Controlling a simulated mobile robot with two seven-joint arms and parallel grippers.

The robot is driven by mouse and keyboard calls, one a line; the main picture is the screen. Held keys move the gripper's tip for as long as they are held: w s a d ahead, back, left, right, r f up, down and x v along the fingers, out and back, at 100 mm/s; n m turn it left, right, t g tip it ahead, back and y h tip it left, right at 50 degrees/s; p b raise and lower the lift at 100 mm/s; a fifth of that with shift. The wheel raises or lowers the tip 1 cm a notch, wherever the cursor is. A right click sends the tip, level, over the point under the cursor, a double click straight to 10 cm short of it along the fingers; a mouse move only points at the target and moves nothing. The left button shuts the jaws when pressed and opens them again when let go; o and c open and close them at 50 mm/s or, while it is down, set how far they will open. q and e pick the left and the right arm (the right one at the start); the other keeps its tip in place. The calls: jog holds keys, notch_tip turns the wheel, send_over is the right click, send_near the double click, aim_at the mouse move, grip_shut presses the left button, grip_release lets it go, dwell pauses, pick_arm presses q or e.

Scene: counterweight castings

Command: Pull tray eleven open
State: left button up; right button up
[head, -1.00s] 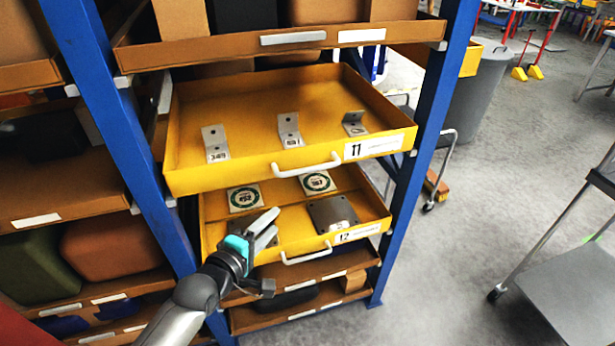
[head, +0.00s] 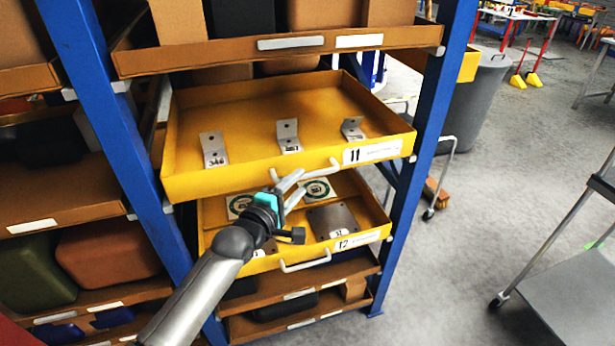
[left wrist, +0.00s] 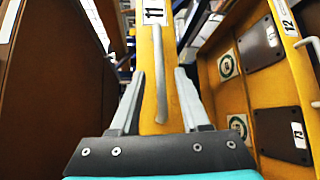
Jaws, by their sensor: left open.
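Tray eleven (head: 230,184) is a yellow tray that stands partly out of the blue rack, with an "11" label at the right of its front. Three grey angle brackets stand in it, one of them here (head: 288,136). Its white bar handle (head: 308,174) is on the front wall. My left gripper (head: 296,188) is open just below and in front of the handle in the head view. In the left wrist view the handle (left wrist: 160,85) runs between the open fingers (left wrist: 160,95), and the fingers are not closed on it. My right gripper is not in view.
Yellow tray twelve (head: 268,262) is also out, just below, holding dark plates and round-marked cards. Blue rack posts (head: 425,150) stand on both sides. A grey cart (head: 570,290) stands at right; open floor (head: 450,280) lies between.

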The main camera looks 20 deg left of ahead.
aim_at(305, 177)
pick_arm(q)
jog(key=shift+b+x, duration=0.5)
jog(key=shift+x, duration=2.2)
jog(key=shift+c, duration=0.2)
grip_shut()
